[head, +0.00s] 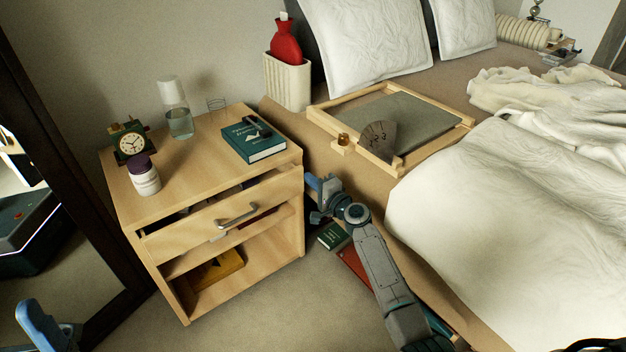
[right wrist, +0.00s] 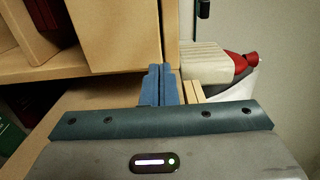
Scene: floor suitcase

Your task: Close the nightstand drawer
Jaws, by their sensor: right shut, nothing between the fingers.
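The wooden nightstand (head: 205,175) stands at the left in the head view. Its drawer (head: 185,232) is partly pulled out, with a dark gap behind its front and a metal handle (head: 237,215). My right gripper (head: 312,181) is beside the nightstand's right front edge, near the drawer's right end. In the right wrist view its blue fingers (right wrist: 160,84) are shut and empty, with the tips close to a wooden edge; I cannot tell if they touch. A blue part of my left gripper (head: 38,325) shows at the lower left; its jaw state is unclear.
On the nightstand top are a clock (head: 131,143), a white jar (head: 144,175), a carafe (head: 176,110) and a teal book (head: 254,138). The bed (head: 500,190) lies to the right. A green book (head: 332,236) is on the floor. The floor in front is clear.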

